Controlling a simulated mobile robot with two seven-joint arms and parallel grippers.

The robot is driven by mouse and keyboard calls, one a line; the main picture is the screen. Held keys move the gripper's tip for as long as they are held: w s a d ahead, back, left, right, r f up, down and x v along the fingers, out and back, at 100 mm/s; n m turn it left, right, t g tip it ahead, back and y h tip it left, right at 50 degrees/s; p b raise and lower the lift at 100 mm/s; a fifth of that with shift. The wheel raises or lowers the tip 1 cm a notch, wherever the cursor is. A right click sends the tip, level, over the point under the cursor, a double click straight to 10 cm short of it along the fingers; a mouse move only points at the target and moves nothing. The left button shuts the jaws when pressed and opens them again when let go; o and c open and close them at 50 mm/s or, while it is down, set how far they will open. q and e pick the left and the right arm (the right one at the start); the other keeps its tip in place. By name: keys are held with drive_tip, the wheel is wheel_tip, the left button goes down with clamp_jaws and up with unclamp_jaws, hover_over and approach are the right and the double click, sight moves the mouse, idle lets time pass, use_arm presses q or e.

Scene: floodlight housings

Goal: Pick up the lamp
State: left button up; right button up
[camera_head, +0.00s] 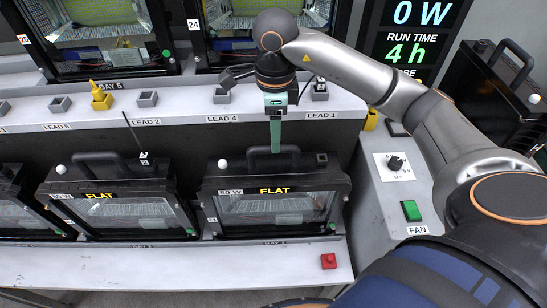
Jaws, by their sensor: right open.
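A black floodlight (205,196) with a glass front, a top handle and labels "50 W" and "FLAT" stands upright in the front row, right of centre. A second floodlight (50,196) marked "FLAT" stands to its left, and part of a third shows at the left edge. My right gripper (275,150) points down over the first floodlight. It is open, with one green finger in plain sight and the other hidden. The finger overlaps the handle in view; I cannot tell whether it touches. My left gripper is not in view.
A grey ledge (185,112) behind carries sockets and lead labels; a yellow plug (101,98) stands there. More floodlights stand behind. At right are a dial (396,164), a green FAN button (411,211) and a black case (490,95). A red button (328,261) sits in front.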

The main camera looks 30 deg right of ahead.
drive_tip(key=shift+w+a+f+p, duration=0.1)
drive_tip(key=shift+f+p, duration=0.35)
drive_tip(key=shift+f, duration=2.45)
clamp_jaws()
drive_tip(key=shift+w+r, duration=0.2)
drive_tip(key=shift+r, duration=0.05)
